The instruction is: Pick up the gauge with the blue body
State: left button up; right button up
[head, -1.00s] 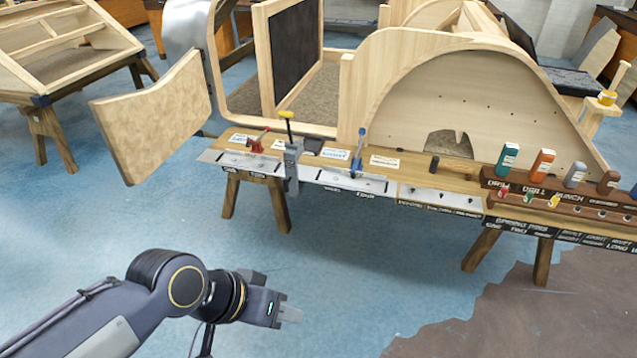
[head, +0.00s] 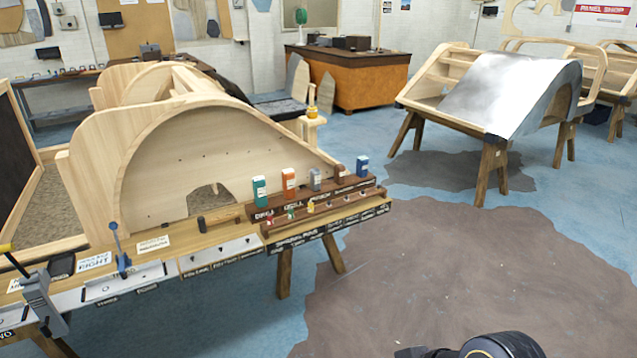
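A blue upright tool (head: 121,262) with a blue handle stands on the front of the wooden bench at the left. A small blue block (head: 362,167) stands at the right end of the brown rack. No readable label tells me which of these is the gauge. Neither gripper is in view. Part of my dark right arm shows at the bottom edge, well in front of the bench, and its gripper end is cut off.
The bench (head: 215,238) bears a brown rack (head: 330,208) with green, orange, grey and brown blocks. A grey tool with a yellow handle (head: 38,300) stands at the far left. A wooden body frame (head: 150,165) rises behind. The floor in front is clear.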

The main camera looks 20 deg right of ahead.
aim_at(362, 165)
jog(key=i+l, duration=0.35)
jog(key=l, duration=0.15)
jog(key=i+l, duration=0.35)
jog(key=i+l+u, duration=0.1)
jog(key=i+l, duration=0.25)
jog(key=l, duration=0.25)
jog(key=i+l, duration=0.3)
jog(key=l, duration=0.2)
jog(key=i+l, duration=0.35)
jog(key=l, duration=0.15)
jog(key=i+l+u, duration=0.1)
jog(key=i+l, duration=0.25)
jog(key=l, duration=0.15)
jog(key=i+l, duration=0.3)
jog(key=l, duration=0.25)
jog(key=i+l, duration=0.3)
jog(key=l, duration=0.25)
jog(key=j+u, duration=0.05)
